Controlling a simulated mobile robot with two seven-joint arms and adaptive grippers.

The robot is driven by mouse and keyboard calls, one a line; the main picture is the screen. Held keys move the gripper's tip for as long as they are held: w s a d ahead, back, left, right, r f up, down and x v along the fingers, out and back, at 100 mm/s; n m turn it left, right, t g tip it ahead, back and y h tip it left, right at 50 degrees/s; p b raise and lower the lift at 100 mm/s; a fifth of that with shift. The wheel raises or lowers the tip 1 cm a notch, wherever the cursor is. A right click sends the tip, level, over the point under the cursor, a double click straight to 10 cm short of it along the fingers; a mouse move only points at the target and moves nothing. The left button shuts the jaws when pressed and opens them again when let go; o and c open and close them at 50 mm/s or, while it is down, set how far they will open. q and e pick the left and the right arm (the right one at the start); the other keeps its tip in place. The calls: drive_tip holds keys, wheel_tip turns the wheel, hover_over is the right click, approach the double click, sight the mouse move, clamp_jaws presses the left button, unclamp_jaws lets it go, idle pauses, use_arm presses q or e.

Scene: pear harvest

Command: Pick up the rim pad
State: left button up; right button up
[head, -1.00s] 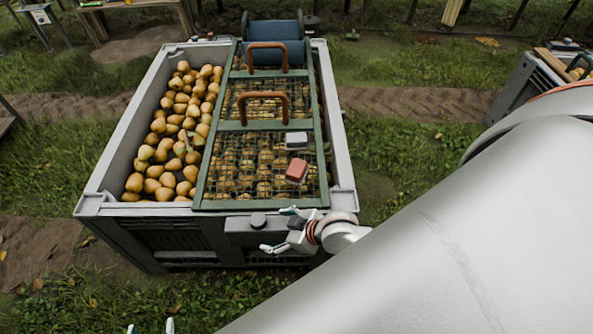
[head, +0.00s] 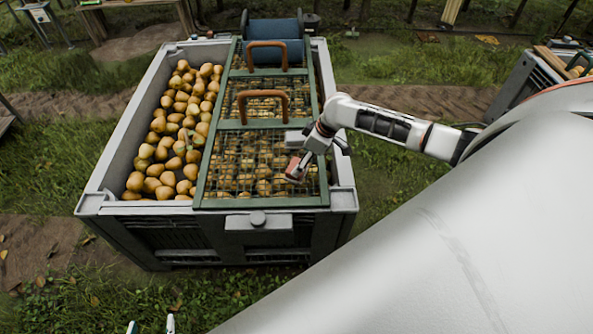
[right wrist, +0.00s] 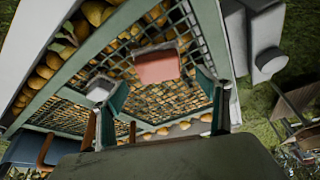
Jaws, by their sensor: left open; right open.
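Two small blocks lie on the mesh lid (head: 233,160) over the bin: a red pad (head: 295,168), also in the right wrist view (right wrist: 157,67), and a grey pad (head: 294,138), also in the right wrist view (right wrist: 100,89). I cannot tell which is called the rim pad. My right gripper (head: 298,172) is over the red pad and partly covers it in the head view. In the right wrist view its fingers (right wrist: 163,98) are apart, with the red pad beyond them, roughly between. My left gripper (head: 151,327) shows only its fingertips at the bottom edge, apart and empty.
The grey bin (head: 97,203) holds many pears (head: 165,163) in its open left side. The green-framed lid carries two brown handles (head: 262,95) and a blue roller (head: 273,40) at the back. Another crate (head: 525,85) stands at right. Grass surrounds the bin.

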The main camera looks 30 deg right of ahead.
drive_tip(key=b+x, duration=0.1)
drive_tip(key=x, duration=0.4)
drive_tip(key=shift+w+f, duration=0.3)
drive_tip(key=c, duration=1.2)
